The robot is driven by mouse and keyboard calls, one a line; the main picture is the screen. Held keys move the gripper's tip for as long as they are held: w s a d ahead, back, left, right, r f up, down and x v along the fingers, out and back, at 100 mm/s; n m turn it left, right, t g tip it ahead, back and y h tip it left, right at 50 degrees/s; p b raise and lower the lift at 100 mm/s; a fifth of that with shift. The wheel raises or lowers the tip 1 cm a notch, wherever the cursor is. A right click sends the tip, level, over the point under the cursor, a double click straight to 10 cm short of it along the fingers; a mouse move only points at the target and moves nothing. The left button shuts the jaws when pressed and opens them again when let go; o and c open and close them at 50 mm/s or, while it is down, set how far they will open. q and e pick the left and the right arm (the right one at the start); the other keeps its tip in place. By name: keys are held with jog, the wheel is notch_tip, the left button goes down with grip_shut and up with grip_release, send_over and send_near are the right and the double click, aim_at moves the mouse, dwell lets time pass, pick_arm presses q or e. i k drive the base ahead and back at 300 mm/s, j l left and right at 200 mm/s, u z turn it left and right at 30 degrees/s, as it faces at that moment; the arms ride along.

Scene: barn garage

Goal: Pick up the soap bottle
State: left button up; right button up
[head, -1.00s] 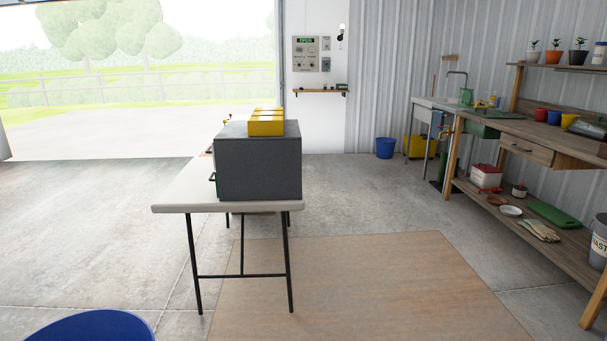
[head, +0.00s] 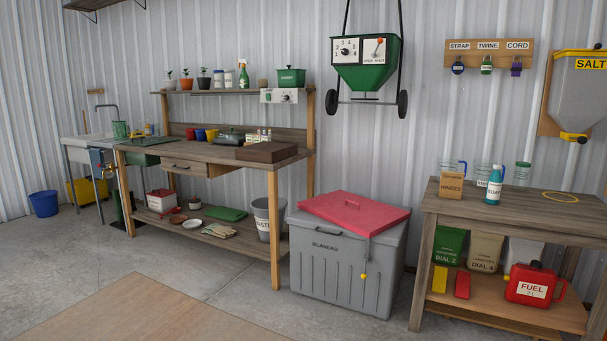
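The label is small but seems to read SOAP. A box marked HINGES (head: 452,186) stands to its left, and clear jars stand behind it. A green bottle with a white top (head: 244,76) stands on the far workbench shelf. Neither of my grippers is in view.
A grey chest with a red lid (head: 345,255) stands left of the side table. The workbench (head: 225,152) lines the wall. The floor in front (head: 215,300) is clear.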

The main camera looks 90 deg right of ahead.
aim_at(495, 181)
jog(key=z, duration=3.9)
